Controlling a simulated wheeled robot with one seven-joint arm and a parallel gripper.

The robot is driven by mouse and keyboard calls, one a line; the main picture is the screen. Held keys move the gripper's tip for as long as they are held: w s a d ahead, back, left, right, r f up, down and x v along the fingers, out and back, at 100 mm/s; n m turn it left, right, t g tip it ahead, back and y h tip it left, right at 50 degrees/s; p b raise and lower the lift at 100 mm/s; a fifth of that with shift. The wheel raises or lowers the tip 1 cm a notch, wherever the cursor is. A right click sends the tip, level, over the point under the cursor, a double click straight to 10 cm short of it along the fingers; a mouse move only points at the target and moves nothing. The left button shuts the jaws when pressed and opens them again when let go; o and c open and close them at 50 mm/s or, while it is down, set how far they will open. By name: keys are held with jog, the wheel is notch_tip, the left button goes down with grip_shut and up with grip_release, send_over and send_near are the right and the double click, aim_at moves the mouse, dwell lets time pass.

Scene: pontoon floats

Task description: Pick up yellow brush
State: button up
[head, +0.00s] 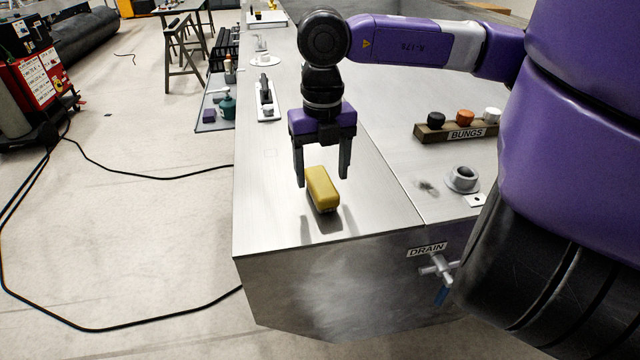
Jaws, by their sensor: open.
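The yellow brush (322,189) is a small block-shaped thing on the bare metal top of the pontoon float (275,215), near its front end. No bristles can be made out from here. My gripper (321,184) points down over the brush with its two dark fingers apart. One finger is to the left of the brush and the other is to its right. The gripper looks open, with nothing clamped in it. Whether the fingertips reach down to the level of the brush, I cannot tell.
A wooden rack labelled BUNGS (455,131) holds black, orange and white bungs at right. A round metal fitting (462,179) stands near it. A DRAIN valve (438,268) projects from the front face. A black-handled tool (265,97) lies farther back. The metal left of the brush is clear.

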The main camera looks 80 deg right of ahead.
aim_at(321, 181)
jog(key=shift+f, duration=1.45)
jog(key=shift+c, duration=0.2)
grip_shut()
jog(key=shift+r, duration=0.15)
notch_tip(321, 181, up, 20)
jog(key=b, duration=0.2)
